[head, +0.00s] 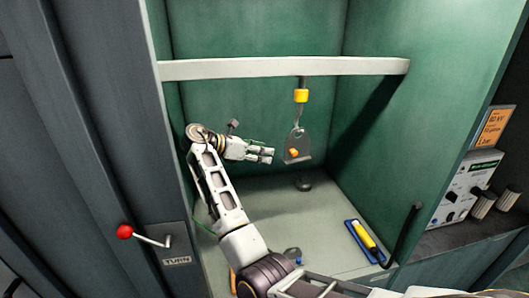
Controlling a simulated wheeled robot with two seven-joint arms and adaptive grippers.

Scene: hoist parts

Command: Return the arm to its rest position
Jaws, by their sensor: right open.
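My right arm reaches up from the bottom of the head view into a green cabinet. My right gripper (268,154) is inside it, open and empty, its fingers pointing right. Just right of the fingertips, a grey metal plate (297,148) with an orange part (293,153) on it hangs from a hook below a yellow block (301,96). A small gap seems to separate the fingers from the plate. My left gripper is not in view.
A pale crossbar (285,68) spans the cabinet above my arm. On the cabinet floor are a dark round piece (304,184), a blue tray (353,226) with a yellow tool (364,235), and a grey-blue part (293,254). A red-knobbed crank (125,232) is at left, a control panel (468,185) at right.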

